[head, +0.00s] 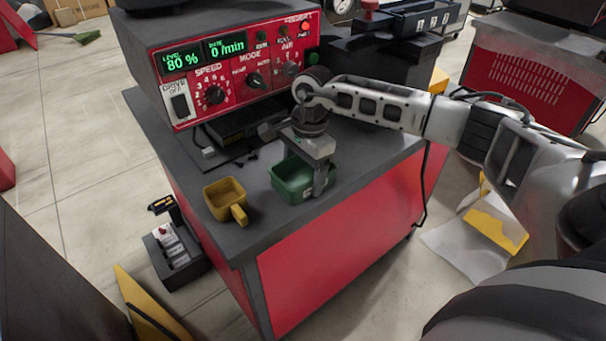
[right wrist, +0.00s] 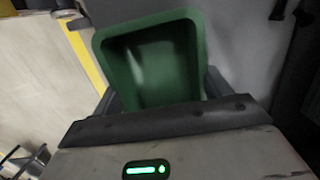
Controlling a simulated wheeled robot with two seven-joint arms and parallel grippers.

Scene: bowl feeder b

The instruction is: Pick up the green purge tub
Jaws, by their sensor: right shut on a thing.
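The green purge tub (head: 291,182) is on or just above the dark top of the red cabinet, near its right edge; I cannot tell whether it touches the top. It is upright, open at the top and looks empty. My right gripper (head: 318,180) comes down from above and is shut on the tub, with a finger against its near right side. In the right wrist view the tub (right wrist: 150,62) fills the upper middle, between the dark fingers. The fingertips are partly hidden by the tub and the gripper body. My left gripper is not in view.
Behind is a red control box (head: 225,75) with knobs and a green display reading 80 % and 0/min. The front of the top is clear.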

